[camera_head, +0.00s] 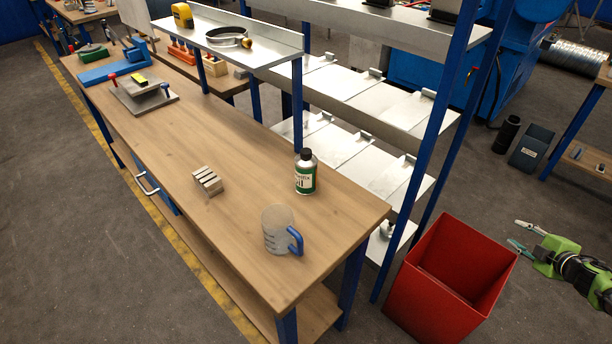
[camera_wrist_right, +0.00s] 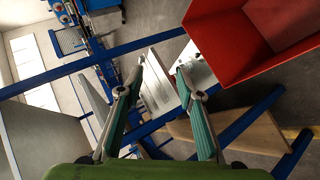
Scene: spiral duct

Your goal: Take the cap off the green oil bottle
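The green oil bottle (camera_head: 305,174) stands upright on the wooden workbench (camera_head: 250,165), near its right end. It has a green and white label, and its dark cap (camera_head: 306,154) is on top. My right gripper (camera_head: 523,235) is at the right edge of the head view, beyond the red bin and far from the bottle. In the right wrist view its two fingers (camera_wrist_right: 165,85) are spread apart with nothing between them. The bottle does not show in the right wrist view. My left gripper is not in view.
A clear measuring jug with a blue handle (camera_head: 281,232) stands in front of the bottle. Small metal blocks (camera_head: 207,180) lie to its left. A raised shelf (camera_head: 230,45) and a blue-post rack (camera_head: 423,150) stand behind. An open red bin (camera_head: 447,285) is right of the bench.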

